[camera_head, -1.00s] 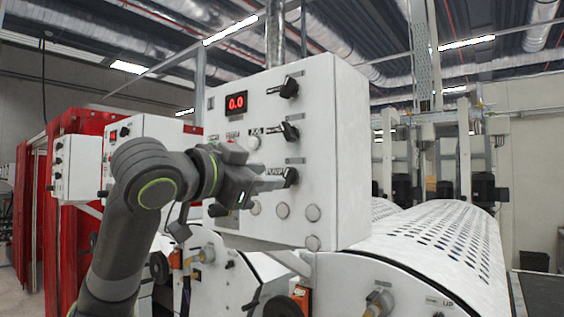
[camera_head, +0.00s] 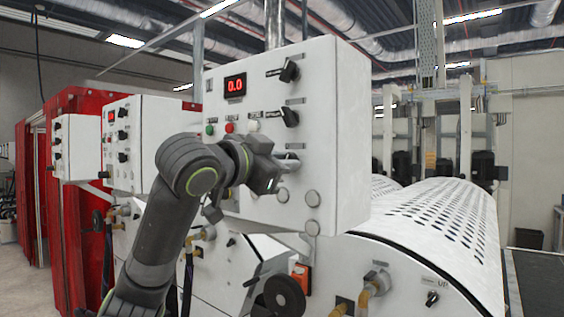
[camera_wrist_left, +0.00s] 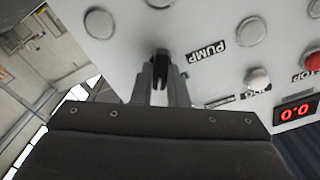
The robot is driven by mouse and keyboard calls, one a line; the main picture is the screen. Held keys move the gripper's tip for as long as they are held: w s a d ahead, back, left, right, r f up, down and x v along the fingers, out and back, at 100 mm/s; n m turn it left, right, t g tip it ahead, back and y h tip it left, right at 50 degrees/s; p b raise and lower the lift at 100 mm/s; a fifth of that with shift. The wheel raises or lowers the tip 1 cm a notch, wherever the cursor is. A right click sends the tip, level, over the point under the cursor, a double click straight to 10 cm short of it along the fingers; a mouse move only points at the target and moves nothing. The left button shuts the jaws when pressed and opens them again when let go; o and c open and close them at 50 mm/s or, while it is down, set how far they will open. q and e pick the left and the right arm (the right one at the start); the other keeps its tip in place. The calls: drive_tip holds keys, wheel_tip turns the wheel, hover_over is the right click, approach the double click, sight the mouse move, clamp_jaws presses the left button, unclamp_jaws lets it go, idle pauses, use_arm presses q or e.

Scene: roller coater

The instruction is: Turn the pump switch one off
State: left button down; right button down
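The pump switch (camera_wrist_left: 160,64) is a black knob on the white control panel, beside the PUMP label (camera_wrist_left: 206,51) in the left wrist view. My left gripper (camera_wrist_left: 160,84) has its two fingers close on either side of this knob and looks shut on it. In the head view, my left gripper (camera_head: 288,164) reaches the lower right of the panel (camera_head: 335,130) and hides the switch there. My right gripper is in neither view.
Two more black knobs sit above, the upper (camera_head: 289,71) and the middle (camera_head: 289,117). A red display (camera_head: 235,86) reads 0.0. Round caps (camera_head: 312,198) lie below my gripper. A white perforated roller cover (camera_head: 440,225) stands at the right.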

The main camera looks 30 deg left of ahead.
use_arm(q)
drive_tip(key=shift+n, duration=0.4)
drive_tip(key=shift+a+n+b, duration=0.2)
drive_tip(key=shift+n+b, duration=3.6)
drive_tip(key=shift+n, duration=1.8)
drive_tip(key=c, duration=1.4)
unclamp_jaws()
drive_tip(key=shift+c, duration=0.2)
